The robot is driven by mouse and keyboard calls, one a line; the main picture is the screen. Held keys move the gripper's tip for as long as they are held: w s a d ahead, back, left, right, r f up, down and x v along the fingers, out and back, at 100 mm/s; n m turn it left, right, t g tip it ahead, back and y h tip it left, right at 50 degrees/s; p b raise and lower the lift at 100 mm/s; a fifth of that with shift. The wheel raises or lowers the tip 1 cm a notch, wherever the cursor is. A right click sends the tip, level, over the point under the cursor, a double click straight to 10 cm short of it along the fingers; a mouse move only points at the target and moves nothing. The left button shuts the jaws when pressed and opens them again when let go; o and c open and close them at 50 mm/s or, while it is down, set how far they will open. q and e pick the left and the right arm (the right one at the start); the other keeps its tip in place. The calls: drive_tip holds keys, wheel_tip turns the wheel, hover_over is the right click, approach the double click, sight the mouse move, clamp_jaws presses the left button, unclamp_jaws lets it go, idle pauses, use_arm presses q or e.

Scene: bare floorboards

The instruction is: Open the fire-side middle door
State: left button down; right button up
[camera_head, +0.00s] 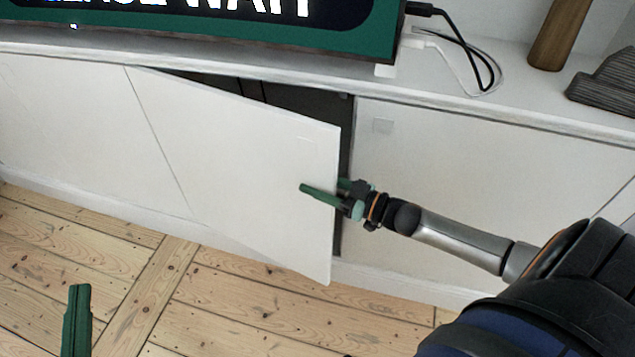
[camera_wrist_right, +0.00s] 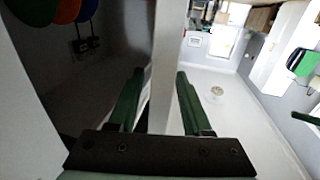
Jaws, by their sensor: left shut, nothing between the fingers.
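The white middle door (camera_head: 245,165) of the low cabinet stands partly open in the head view, its right edge swung out and a dark gap behind it. My right gripper (camera_head: 325,187) is at that free right edge, with one green finger in front of the door and the other behind it. The right wrist view shows the door edge (camera_wrist_right: 167,75) between the two spread fingers, which do not appear clamped on it. My left gripper (camera_head: 77,292) is shut and empty over the floor at lower left, away from the door.
A closed white panel (camera_head: 480,170) is right of the opening, and another (camera_head: 70,125) is to the left. A screen (camera_head: 230,25), cables (camera_head: 470,50) and a wooden object (camera_head: 560,35) stand on the cabinet top. The floorboards (camera_head: 220,310) in front are clear.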

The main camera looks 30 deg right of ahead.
clamp_jaws()
idle(1.2)
